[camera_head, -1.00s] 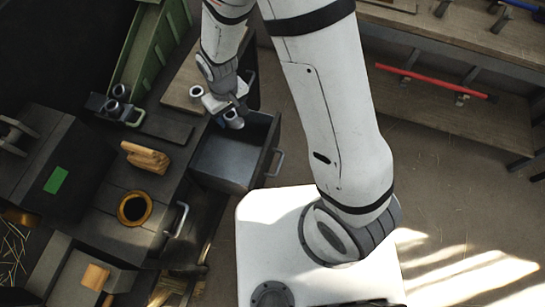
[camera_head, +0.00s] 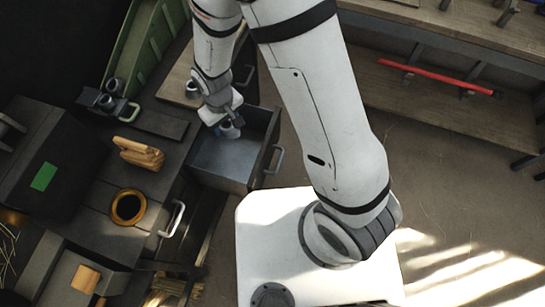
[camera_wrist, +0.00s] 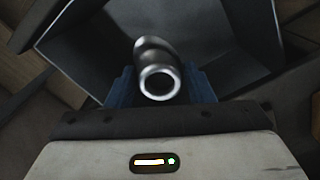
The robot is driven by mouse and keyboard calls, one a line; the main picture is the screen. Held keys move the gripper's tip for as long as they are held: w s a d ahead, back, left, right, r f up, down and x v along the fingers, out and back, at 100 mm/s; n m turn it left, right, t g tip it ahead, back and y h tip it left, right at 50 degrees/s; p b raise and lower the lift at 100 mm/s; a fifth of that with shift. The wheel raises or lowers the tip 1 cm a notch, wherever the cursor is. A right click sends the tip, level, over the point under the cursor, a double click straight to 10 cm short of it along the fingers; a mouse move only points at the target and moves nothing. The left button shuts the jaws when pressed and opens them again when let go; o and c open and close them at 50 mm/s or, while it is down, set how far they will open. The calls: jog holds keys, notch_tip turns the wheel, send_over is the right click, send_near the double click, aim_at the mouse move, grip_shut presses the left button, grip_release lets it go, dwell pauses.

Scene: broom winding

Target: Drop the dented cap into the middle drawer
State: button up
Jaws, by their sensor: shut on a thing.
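The dented cap (camera_wrist: 158,82), a short grey metal tube with a round open end, sits between the blue fingers of my gripper (camera_wrist: 162,90). In the head view my gripper (camera_head: 228,128) is shut on it and holds it over the open drawer (camera_head: 218,172), towards its far end. The drawer is a dark grey metal box with a handle at its right. Its visible floor looks empty. Its walls also show around the cap in the wrist view (camera_wrist: 235,60). I cannot tell how far the cap is above the floor.
A wooden block (camera_head: 138,153) and a brass-coloured ring (camera_head: 128,207) lie on the dark bench top. A shut drawer's handle (camera_head: 173,218) shows nearer. A green crate (camera_head: 150,40) stands behind.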

jog(key=o, duration=1.1)
jog(key=shift+r, duration=0.1)
notch_tip(320, 180, up, 8)
dwell(0.3)
jog(key=d+r+m+t, duration=0.1)
jog(key=d+r+m, duration=0.3)
jog(key=d+r, duration=0.85)
jog(key=s+d+r+m+t, duration=0.1)
jog(key=s+d+r, duration=0.1)
jog(key=d, duration=0.4)
jog(key=s+d+r+m, duration=0.2)
jog(key=s+d+r, duration=0.1)
jog(key=s+d, duration=0.2)
jog(key=shift+d+t, duration=0.4)
jog(key=shift+d, duration=0.05)
